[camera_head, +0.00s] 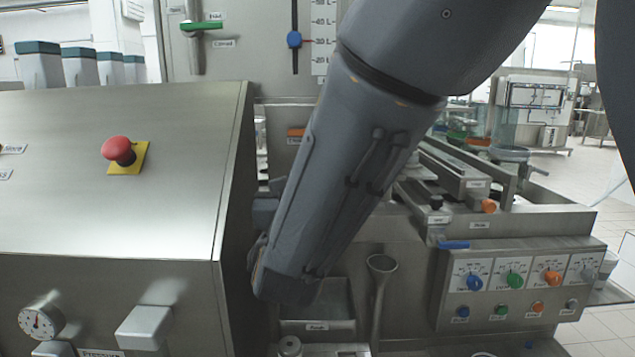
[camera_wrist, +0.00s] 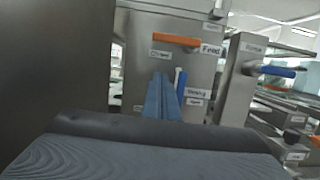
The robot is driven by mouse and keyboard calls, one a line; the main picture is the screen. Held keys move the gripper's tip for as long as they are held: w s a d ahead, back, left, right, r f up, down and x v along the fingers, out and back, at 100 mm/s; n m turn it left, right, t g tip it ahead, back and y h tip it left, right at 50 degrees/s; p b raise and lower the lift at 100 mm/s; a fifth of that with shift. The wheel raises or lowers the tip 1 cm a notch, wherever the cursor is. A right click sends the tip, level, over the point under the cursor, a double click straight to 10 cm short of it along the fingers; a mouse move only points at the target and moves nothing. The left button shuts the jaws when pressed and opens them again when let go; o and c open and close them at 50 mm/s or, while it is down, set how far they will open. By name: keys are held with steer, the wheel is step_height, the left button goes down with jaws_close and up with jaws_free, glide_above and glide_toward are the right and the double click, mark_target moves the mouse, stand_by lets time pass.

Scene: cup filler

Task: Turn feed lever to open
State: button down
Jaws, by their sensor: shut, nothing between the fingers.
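The feed lever is an orange bar (camera_wrist: 176,40) lying roughly horizontal on a grey metal panel in the wrist view. A label reading Feed (camera_wrist: 211,49) is at its right end, and another small label, apparently Closed (camera_wrist: 160,54), is below its left part. The lever's orange end also shows in the head view (camera_head: 296,132), left of my arm. My gripper (camera_wrist: 163,80) has its blue-grey fingers together and empty, pointing at the panel below the lever and apart from it in the picture. In the head view my arm hides most of the gripper.
A blue and white upright handle (camera_wrist: 180,80) is just right of my fingers. A second blue lever (camera_wrist: 275,71) is on the panel at right. A large steel cabinet (camera_head: 120,190) with a red emergency button (camera_head: 118,150) stands close on the left. A funnel (camera_head: 381,265) is below right.

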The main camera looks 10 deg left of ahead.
steer(key=r, duration=0.1)
steer(key=w+r+p, duration=0.1)
steer(key=r, duration=0.1)
steer(key=w+r, duration=0.1)
steer(key=shift+w+a+r+p, duration=0.1)
steer(key=shift+a+r+p, duration=0.1)
steer(key=shift+r+p, duration=0.1)
steer(key=shift+a+r+m+h+b, duration=0.15)
steer(key=shift+m+h+b, duration=0.25)
steer(key=shift+m, duration=0.6)
